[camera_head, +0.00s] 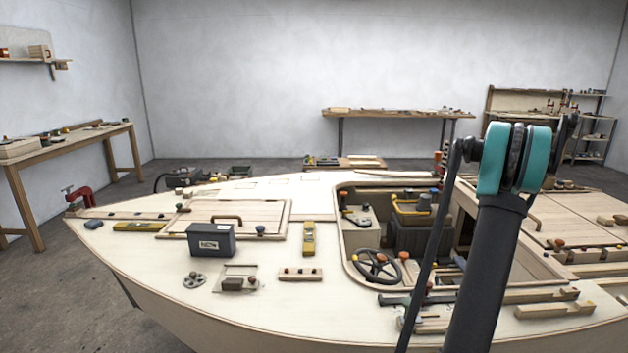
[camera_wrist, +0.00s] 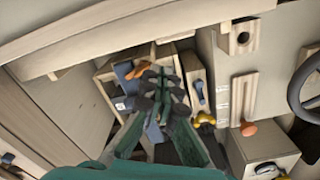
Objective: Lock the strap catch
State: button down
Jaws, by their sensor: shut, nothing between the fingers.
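My gripper (camera_wrist: 163,82) is shut and empty in the wrist view. It hangs in front of an open wooden box-like frame (camera_wrist: 105,72) holding blue and orange parts. An orange piece (camera_wrist: 137,71) shows just beyond the fingertips, and a blue piece (camera_wrist: 124,70) beside it; I cannot tell whether the fingers touch them. A wooden block with a blue lever (camera_wrist: 199,91) stands just right of the fingers, with a yellow knob (camera_wrist: 204,119) below it. I cannot tell which part is the strap catch. In the head view, my arm hides the gripper.
The cockpit holds a dark steering wheel (camera_head: 376,267), also in the wrist view (camera_wrist: 306,88), and a dark box with yellow trim (camera_head: 411,212). A wooden beam (camera_wrist: 130,32) crosses above my gripper. An orange knob (camera_wrist: 248,129) stands to the right. A dark box (camera_head: 210,240) sits on deck.

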jog(key=d+f, duration=0.3)
jog(key=f, duration=0.5)
jog(key=shift+s+f, duration=0.2)
jog(key=shift+s, duration=0.1)
jog(key=shift+w+d, duration=0.2)
jog(key=shift+w, duration=0.35)
dwell(1.2)
jog(key=shift+a, duration=0.1)
dwell(0.3)
jog(key=shift+s+a+r, duration=0.15)
jog(key=shift+s, duration=0.15)
jog(key=shift+r, duration=2.9)
